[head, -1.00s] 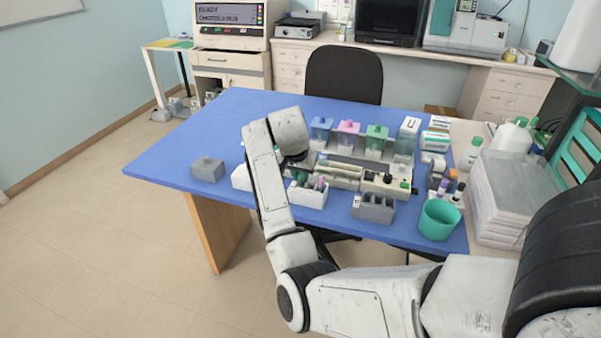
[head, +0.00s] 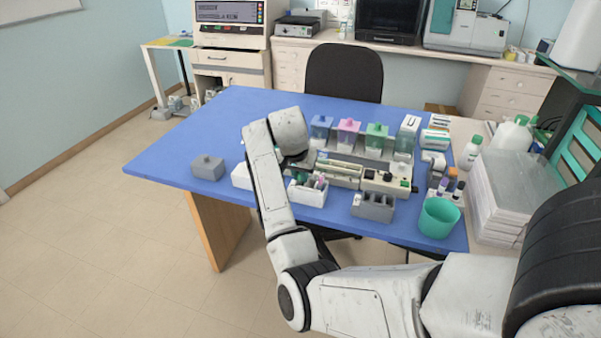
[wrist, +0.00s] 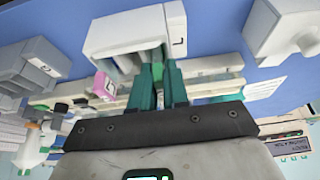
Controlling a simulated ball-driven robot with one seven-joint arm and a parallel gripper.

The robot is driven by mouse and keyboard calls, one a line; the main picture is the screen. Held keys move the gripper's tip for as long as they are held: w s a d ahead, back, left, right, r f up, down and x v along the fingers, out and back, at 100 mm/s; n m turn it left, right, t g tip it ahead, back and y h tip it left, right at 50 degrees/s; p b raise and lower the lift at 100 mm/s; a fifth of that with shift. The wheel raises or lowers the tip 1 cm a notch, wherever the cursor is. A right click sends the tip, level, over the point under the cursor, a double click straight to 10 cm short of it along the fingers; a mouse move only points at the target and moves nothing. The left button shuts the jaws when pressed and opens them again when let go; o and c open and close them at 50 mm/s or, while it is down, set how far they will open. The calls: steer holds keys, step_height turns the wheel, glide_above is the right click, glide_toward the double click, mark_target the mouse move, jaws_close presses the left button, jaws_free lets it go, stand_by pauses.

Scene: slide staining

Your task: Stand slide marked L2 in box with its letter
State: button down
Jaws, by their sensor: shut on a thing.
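In the wrist view, the two teal fingers of my gripper (wrist: 159,72) are close together, shut on a slim slide. Little of the slide shows between them, and its mark cannot be read. A white box (wrist: 122,38) with a black letter L on its end face is just beyond the fingertips. The tips overlap the box's near edge in the picture, and I cannot tell whether slide and box touch. A white box (head: 241,177) shows partly beside my arm, and another (head: 303,194) holds coloured-ended slides.
A grey slotted box (head: 373,207) stands right of the white one, and a grey lidded block (head: 208,167) stands at left. Staining jars with coloured lids (head: 348,130) line the back. A teal cup (head: 438,217) is at right. The blue table's (head: 190,130) far left is clear.

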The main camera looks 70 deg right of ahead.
steer(key=c, duration=1.1)
jaws_free()
steer(key=shift+o, duration=0.2)
steer(key=v, duration=1)
steer(key=shift+a+r+b, duration=0.2)
steer(key=shift+r+b, duration=0.15)
steer(key=shift+b, duration=0.1)
steer(key=s+a+f+n+t, duration=0.1)
steer(key=s+a+f+n, duration=0.1)
steer(key=a+f+n, duration=0.45)
steer(key=s+a+f+n, duration=0.3)
steer(key=a+f, duration=0.6)
steer(key=f, duration=0.1)
steer(key=s+a+f+n+y, duration=0.2)
steer(key=s+a+f+n, duration=0.1)
steer(key=a, duration=0.4)
steer(key=s+a+f+n+y, duration=0.2)
steer(key=s+a+f+n, duration=0.1)
steer(key=s+a, duration=0.4)
steer(key=shift+s+a+f+n, duration=0.4)
steer(key=shift+s+f, duration=0.35)
steer(key=shift+f, duration=0.15)
